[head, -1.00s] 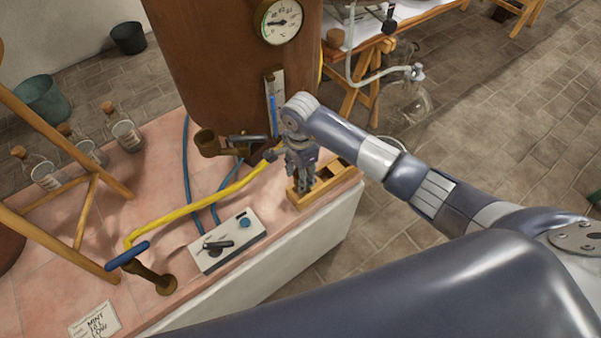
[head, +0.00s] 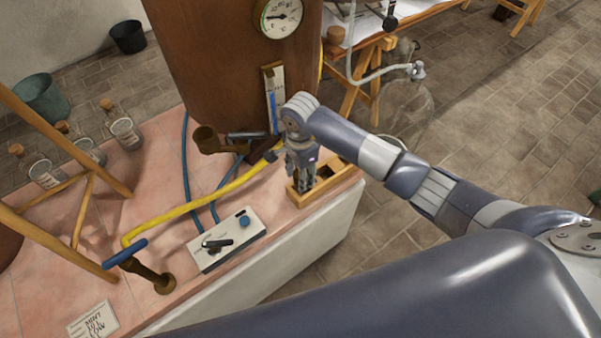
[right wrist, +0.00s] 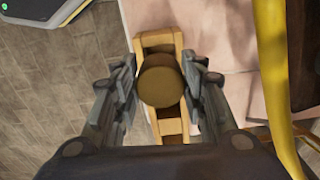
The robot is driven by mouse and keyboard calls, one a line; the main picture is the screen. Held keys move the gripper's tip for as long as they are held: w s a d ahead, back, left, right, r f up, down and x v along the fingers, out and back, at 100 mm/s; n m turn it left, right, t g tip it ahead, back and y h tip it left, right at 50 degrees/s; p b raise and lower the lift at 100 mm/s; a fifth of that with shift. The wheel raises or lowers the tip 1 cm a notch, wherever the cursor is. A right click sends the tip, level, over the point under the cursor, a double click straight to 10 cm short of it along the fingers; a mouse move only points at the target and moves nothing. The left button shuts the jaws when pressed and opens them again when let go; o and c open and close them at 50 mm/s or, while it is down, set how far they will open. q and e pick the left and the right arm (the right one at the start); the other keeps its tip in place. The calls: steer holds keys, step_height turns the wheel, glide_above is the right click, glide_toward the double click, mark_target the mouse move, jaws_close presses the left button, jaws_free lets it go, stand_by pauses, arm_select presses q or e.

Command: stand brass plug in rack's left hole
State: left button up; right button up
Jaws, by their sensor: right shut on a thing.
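The wooden rack (head: 341,174) stands on the pink tiled bench near its right edge in the head view. It also shows in the right wrist view (right wrist: 160,40), running up and down the picture below the fingers. My right gripper (head: 302,187) points down over the rack's left part. In the right wrist view my right gripper (right wrist: 160,88) is shut on the brass plug (right wrist: 160,87), whose round top shows between the fingers. The plug's lower end is hidden, so I cannot tell whether it is inside a hole. My left gripper is not in view.
A brown vessel (head: 225,60) with a gauge (head: 281,16) stands behind the rack. A yellow pipe (head: 205,199) runs left of my right gripper. A control box (head: 227,240) lies in front. Corked bottles (head: 124,131) stand at the left.

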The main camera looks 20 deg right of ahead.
steer(key=shift+f+b, duration=1.05)
steer(key=shift+f, duration=0.1)
stand_by(1.3)
steer(key=shift+f+b, duration=0.7)
steer(key=shift+b, duration=0.2)
stand_by(2.1)
steer(key=o, duration=1.2)
steer(key=shift+o, duration=0.2)
steer(key=shift+r, duration=0.1)
steer(key=shift+r+p, duration=2.25)
steer(key=shift+r, duration=1.2)
